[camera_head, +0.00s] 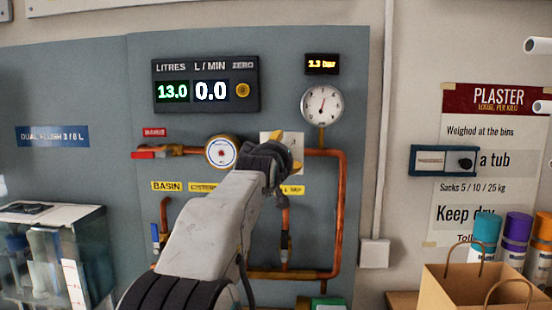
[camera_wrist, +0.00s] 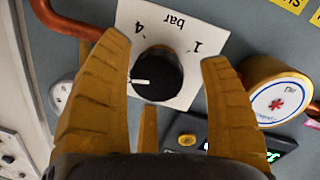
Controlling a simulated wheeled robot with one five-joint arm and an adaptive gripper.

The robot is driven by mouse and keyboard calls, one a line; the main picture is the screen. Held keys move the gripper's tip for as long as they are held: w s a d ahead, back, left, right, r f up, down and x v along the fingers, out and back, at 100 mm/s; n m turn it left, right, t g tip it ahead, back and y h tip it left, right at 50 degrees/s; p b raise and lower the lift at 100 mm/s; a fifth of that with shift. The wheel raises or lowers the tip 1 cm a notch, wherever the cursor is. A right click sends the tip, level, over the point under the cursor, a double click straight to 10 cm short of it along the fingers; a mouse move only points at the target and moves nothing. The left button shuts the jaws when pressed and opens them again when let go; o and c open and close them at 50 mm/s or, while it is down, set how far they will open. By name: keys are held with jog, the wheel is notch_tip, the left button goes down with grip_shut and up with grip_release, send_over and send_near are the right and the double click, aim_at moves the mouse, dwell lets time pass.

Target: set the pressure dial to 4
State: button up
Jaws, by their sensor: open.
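The pressure dial is a black round knob (camera_wrist: 157,76) with a white pointer line, on a white plate (camera_wrist: 190,28) marked "4", "1" and "bar". The wrist view shows the plate turned over; the pointer points left there, below the "4". My gripper (camera_wrist: 163,52) is open, with yellow fingers on both sides of the knob and visible gaps between; I cannot tell whether any finger touches it. In the head view the plate (camera_head: 295,139) shows behind my gripper (camera_head: 277,158), which hides most of the knob.
A round gauge (camera_head: 321,104) and a small amber bar display (camera_head: 322,64) are above right. A brass-rimmed round meter (camera_head: 222,152) sits close left of the gripper. Copper pipe (camera_head: 337,210) runs around the right side. A paper bag (camera_head: 480,290) stands lower right.

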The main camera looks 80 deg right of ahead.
jog(key=a, duration=1.1)
jog(key=shift+w+a+r, duration=0.15)
jog(key=shift+a+r, duration=0.2)
jog(key=shift+a, duration=0.05)
